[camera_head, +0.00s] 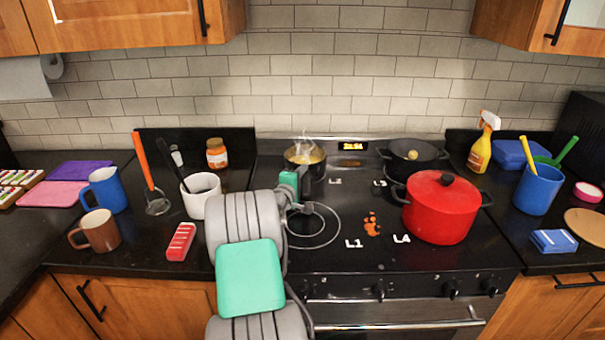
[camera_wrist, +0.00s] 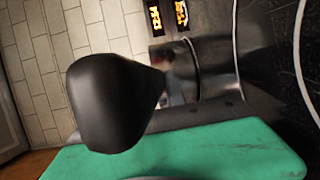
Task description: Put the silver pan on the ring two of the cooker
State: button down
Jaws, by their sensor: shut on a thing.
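The silver pan (camera_head: 304,158) is at the back left of the cooker (camera_head: 335,262), with steaming yellow contents. Label L2 (camera_head: 335,181) is just to its right in front; I cannot tell whether the pan's base touches the surface. My gripper (camera_head: 298,184) is shut on the pan's black handle, which points toward the front. In the wrist view the handle (camera_wrist: 112,100) fills the left middle, above a green finger pad. The pan's shiny metal side (camera_wrist: 212,55) shows behind it.
A large red pot (camera_head: 441,210) stands at the front right by L4. A black pan (camera_head: 412,157) stands at the back right. The front left ring (camera_head: 325,238) is bare; an orange spill (camera_head: 371,224) lies beside it. A white mug (camera_head: 199,190) stands left of my arm.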

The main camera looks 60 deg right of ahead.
jog(key=c, duration=1.8)
grip_release()
jog(key=o, duration=0.4)
jog(key=shift+o, duration=0.2)
jog(key=shift+r, duration=0.2)
jog(key=a, duration=0.4)
jog(key=s+a+b, duration=0.1)
jog(key=a, duration=0.7)
jog(key=shift+s+r+b, duration=0.15)
jog(key=shift+r+b, duration=0.2)
